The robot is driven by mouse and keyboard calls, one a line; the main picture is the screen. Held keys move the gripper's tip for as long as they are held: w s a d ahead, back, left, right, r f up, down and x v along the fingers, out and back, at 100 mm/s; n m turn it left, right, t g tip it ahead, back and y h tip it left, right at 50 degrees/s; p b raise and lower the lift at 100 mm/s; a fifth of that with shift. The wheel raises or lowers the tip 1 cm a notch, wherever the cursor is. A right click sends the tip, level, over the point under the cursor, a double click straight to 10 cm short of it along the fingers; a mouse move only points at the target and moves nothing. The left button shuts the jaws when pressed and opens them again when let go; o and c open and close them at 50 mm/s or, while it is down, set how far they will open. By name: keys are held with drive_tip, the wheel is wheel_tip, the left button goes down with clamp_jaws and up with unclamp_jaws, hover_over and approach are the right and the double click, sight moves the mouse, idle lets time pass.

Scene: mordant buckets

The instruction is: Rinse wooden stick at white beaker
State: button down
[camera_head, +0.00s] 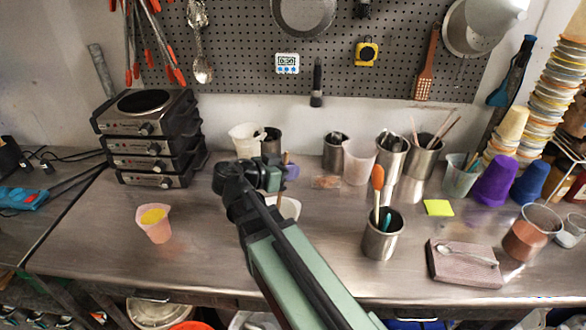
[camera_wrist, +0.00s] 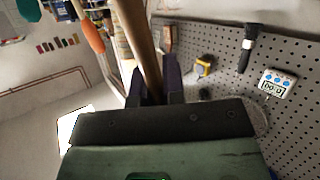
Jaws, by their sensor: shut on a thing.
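My gripper (camera_wrist: 153,80) is shut on a wooden stick (camera_wrist: 138,40), which stands between the two dark fingers in the wrist view. In the head view my gripper (camera_head: 288,171) is above the middle of the bench, mostly hidden by my wrist. A white container (camera_head: 291,208) stands below it, partly behind my arm. A white beaker (camera_head: 243,138) stands at the back, left of my gripper. A translucent pale beaker (camera_head: 359,162) stands at the back right. I cannot tell which is the task's white beaker. The stick's lower end is hidden.
Stacked hot plates (camera_head: 147,140) stand at the left, with a pink cup of yellow liquid (camera_head: 155,224) in front. A metal pot with utensils (camera_head: 382,238) stands right of my arm. Purple (camera_head: 494,181) and blue cups stand further right. The bench between the pink cup and my arm is clear.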

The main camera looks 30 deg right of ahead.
wheel_tip(320, 180, up, 8)
drive_tip(key=d+p, duration=0.1)
drive_tip(key=p, duration=0.7)
drive_tip(key=shift+d, duration=0.3)
idle(1.0)
drive_tip(key=shift+w+f, duration=0.1)
drive_tip(key=shift+f, duration=0.05)
idle(3.0)
wheel_tip(320, 180, down, 8)
drive_tip(key=b, duration=0.8)
drive_tip(key=shift+a, duration=0.4)
